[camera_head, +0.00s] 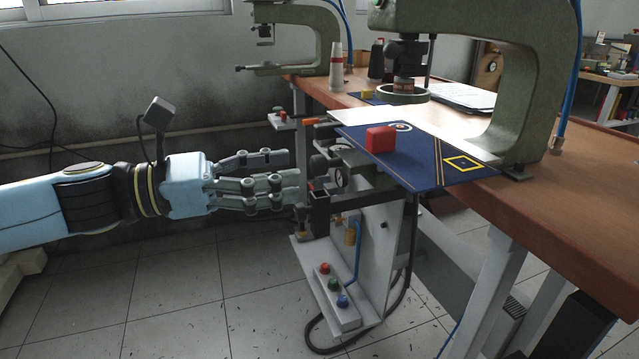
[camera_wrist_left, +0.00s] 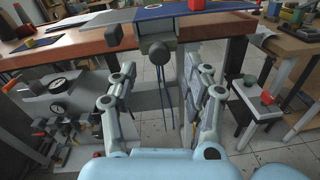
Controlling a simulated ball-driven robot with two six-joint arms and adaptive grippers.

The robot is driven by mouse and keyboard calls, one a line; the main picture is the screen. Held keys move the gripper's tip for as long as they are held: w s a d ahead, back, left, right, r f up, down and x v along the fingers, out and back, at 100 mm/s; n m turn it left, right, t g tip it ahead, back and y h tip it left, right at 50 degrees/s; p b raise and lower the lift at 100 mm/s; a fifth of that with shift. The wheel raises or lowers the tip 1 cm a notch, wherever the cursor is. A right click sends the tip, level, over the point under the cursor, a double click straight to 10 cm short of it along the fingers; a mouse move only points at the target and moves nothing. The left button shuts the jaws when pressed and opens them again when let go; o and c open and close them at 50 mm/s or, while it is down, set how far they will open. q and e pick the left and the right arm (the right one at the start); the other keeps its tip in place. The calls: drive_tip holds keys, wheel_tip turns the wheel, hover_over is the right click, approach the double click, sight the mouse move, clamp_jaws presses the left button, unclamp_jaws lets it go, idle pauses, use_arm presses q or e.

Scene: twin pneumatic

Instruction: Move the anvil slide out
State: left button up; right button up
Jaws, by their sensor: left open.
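A dark block with a round knob, which looks like the anvil slide (camera_head: 318,164), sits under the front edge of the blue plate on the workbench. In the left wrist view the slide's knob (camera_wrist_left: 159,53) faces me, just beyond the fingertips and between their lines. My left gripper (camera_head: 290,178) reaches in from the left, roughly level with the knob. It also shows in the left wrist view (camera_wrist_left: 166,80), with fingers spread and nothing between them. A gap to the knob seems to remain, though its size is hard to tell. My right gripper is not in view.
A red block (camera_head: 380,139) sits on the blue plate (camera_head: 425,170). A green press frame (camera_head: 535,75) stands on the wooden bench (camera_head: 570,180). A button box (camera_head: 337,300) and a grey stand are below. Gauges (camera_wrist_left: 62,90) and valves are left in the wrist view.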

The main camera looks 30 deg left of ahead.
sight(312, 167)
use_arm(q)
drive_tip(key=shift+x, duration=2.2)
drive_tip(key=shift+w+d+p, duration=0.35)
drive_tip(key=shift+w+d, duration=0.15)
clamp_jaws()
